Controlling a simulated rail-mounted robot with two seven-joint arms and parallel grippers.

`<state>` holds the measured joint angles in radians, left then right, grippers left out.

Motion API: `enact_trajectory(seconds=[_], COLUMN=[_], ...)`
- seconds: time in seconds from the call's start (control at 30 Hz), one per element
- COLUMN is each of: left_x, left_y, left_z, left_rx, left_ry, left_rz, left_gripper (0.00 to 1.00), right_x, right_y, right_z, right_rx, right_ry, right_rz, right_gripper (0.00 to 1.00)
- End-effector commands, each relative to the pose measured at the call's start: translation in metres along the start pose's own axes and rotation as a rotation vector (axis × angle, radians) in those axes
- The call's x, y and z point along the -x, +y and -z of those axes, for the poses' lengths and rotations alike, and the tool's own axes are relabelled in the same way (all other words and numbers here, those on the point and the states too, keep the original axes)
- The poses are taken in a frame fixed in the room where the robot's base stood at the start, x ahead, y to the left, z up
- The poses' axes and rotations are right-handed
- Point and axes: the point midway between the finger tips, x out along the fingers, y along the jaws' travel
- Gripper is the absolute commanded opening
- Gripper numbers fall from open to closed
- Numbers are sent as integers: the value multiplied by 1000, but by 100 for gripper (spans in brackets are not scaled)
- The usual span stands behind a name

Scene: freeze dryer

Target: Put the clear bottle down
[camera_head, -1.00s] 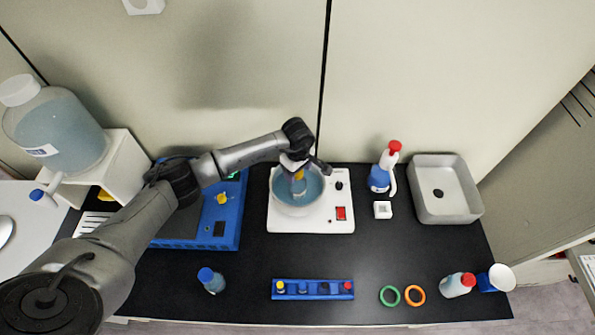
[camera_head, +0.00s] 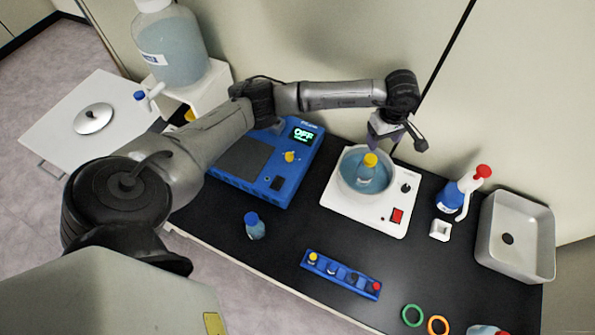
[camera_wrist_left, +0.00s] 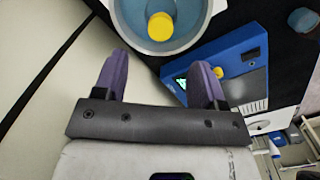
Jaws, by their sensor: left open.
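A clear bottle with a yellow cap (camera_head: 370,165) stands in the round water bath (camera_head: 343,182) on a white base. In the left wrist view its yellow cap (camera_wrist_left: 160,26) shows inside the bath's rim (camera_wrist_left: 205,22), beyond the fingertips. My left gripper (camera_head: 386,140) is at the bath's back side, apart from the bottle. In the left wrist view its two purple fingers (camera_wrist_left: 160,68) are spread with nothing between them. The lower part of the bottle is in the blue water. My right gripper is not in view.
A blue device (camera_head: 243,195) with an OFF display stands left of the bath. A blue-capped bottle (camera_head: 255,229) and a blue rack (camera_head: 340,277) are in front. A red-topped spray bottle (camera_head: 455,197) and a grey sink (camera_head: 528,218) are to the right.

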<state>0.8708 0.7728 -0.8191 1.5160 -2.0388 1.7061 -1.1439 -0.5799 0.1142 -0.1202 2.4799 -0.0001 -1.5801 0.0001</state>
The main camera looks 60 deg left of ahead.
Motion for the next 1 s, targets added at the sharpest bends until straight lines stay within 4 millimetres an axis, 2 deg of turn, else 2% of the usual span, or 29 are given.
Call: enact_trajectory(seconds=[0.07, 0.13, 0.23, 0.3, 0.33, 0.4, 0.47, 0.57, 0.67, 0.77, 0.87, 0.9, 0.97, 1.0], left_x=[-13, -24, -31, -23, -16, 2, 21, 49, 66, 64, 44, 31, 8, -8], left_y=[-1, -2, -10, -17, -21, -28, -34, -40, -44, -51, -66, -75, -93, -108], left_z=[-28, -68, -140, -188, -206, -238, -255, -263, -248, -219, -184, -171, -153, -144], left_rx=[-5, 6, 73, 167, 218, 357, 500, 785, 1123, 1513, 1952, -2056, -2030, -2006], left_ry=[-99, -253, -565, -818, -927, -1175, -1379, -1696, -1972, -2190, -2334, 2273, 1982, 1796], left_rz=[-31, -77, -142, -169, -174, -171, -152, -92, -1, 117, 249, -292, -321, -332], left_gripper=[64, 64, 64, 64, 64, 64, 64, 64, 64, 64, 64, 64, 64, 64], right_x=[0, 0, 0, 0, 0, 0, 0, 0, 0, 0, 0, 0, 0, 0], right_y=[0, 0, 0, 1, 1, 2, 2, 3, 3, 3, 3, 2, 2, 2], right_z=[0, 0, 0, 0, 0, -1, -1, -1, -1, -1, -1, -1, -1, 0], right_rx=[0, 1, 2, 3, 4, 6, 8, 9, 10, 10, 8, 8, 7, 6], right_ry=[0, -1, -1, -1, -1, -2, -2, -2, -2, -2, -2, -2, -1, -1], right_rz=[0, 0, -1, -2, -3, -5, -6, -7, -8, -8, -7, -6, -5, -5], right_gripper=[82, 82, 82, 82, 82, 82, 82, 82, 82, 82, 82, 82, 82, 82])
